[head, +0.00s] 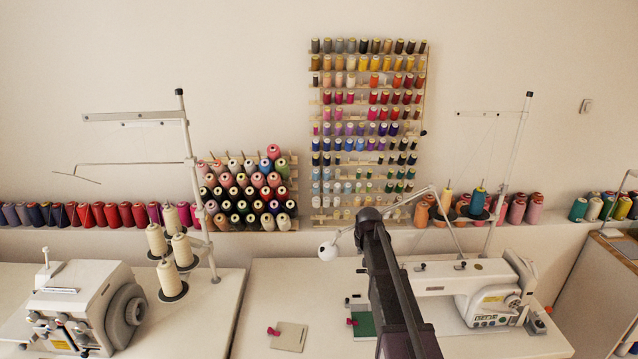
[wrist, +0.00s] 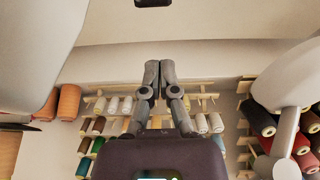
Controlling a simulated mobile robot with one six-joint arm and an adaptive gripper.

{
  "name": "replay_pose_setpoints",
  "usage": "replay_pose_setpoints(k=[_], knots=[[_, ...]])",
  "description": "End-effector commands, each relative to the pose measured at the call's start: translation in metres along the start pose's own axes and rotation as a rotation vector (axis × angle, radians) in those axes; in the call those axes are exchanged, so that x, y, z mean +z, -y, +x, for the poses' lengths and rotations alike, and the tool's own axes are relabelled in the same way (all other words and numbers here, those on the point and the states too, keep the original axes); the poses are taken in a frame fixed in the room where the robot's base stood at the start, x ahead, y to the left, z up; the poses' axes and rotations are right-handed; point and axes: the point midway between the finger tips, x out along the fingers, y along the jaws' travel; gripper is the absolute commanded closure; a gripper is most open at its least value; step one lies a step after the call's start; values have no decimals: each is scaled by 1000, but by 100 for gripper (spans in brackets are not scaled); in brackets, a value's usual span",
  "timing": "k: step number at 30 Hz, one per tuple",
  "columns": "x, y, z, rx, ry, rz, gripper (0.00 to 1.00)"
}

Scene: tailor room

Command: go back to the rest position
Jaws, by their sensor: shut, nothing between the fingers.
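My gripper (wrist: 159,68) shows in the wrist view, its two dark fingers together with nothing between them. It is raised in the air, with the thread racks and wall behind it, and touches nothing that I can see. In the head view my dark arm rises from the bottom, in front of the right-hand sewing table; I cannot make out the fingers there.
A white sewing machine (head: 490,288) with a lamp (head: 327,251) stands close to my arm. An overlocker (head: 75,305) with a thread stand (head: 199,180) is at left. A tall spool rack (head: 427,90) hangs behind. A beige square (head: 289,337) lies on the table (head: 262,285).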

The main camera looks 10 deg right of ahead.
Motion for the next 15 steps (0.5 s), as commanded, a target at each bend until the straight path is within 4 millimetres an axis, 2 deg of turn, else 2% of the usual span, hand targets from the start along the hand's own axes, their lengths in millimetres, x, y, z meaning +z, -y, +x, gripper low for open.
replay_pose_setpoints(k=[8, 15], knots=[[52, 12, -57, -5, 79, -14, 100], [120, 24, -125, -10, 189, -33, 100]])
